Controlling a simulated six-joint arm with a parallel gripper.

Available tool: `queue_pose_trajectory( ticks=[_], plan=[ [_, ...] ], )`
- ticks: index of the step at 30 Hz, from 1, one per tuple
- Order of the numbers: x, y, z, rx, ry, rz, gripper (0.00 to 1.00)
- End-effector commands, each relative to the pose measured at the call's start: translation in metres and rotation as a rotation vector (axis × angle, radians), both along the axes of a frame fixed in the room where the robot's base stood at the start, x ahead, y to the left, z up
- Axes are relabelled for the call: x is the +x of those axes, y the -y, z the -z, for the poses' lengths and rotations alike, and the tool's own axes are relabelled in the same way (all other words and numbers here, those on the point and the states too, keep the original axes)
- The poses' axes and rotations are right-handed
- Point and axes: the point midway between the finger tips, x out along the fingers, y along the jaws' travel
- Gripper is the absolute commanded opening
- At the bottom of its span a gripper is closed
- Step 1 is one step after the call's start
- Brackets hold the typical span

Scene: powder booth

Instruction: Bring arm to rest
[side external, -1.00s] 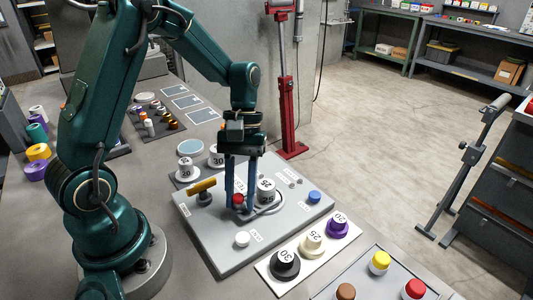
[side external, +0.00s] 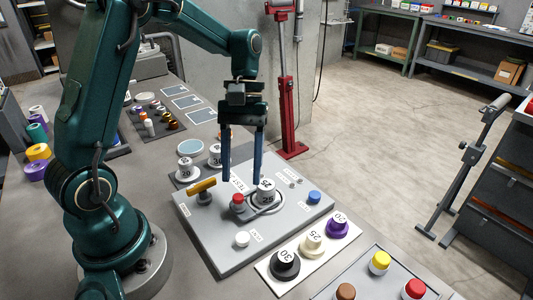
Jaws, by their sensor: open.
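My gripper (side external: 241,180) is open and empty, its two blue fingers pointing down above the grey panel (side external: 225,250). The fingers are apart from each other, over the back part of the panel. A yellow-handled lever (side external: 202,187), a white knob (side external: 242,239) and a blue knob (side external: 314,197) are also on the panel.
A white strip (side external: 271,263) holds black (side external: 285,264), cream (side external: 312,242) and purple (side external: 338,226) numbered plugs. A tray with yellow (side external: 380,261), red (side external: 415,289) and brown caps is at the front right. A red stand (side external: 288,120) rises behind the panel.

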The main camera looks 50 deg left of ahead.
Motion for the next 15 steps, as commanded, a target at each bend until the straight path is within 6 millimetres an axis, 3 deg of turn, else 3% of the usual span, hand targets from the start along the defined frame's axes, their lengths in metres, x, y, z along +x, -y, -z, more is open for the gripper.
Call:
queue_pose_trajectory(
  ticks=[8,15],
  plan=[
    [0.001,0.002,-0.002,0.004,0.01,0.009,0.57],
    [-0.005,0.017,-0.041,0.057,0.163,0.087,0.57]
  ],
)
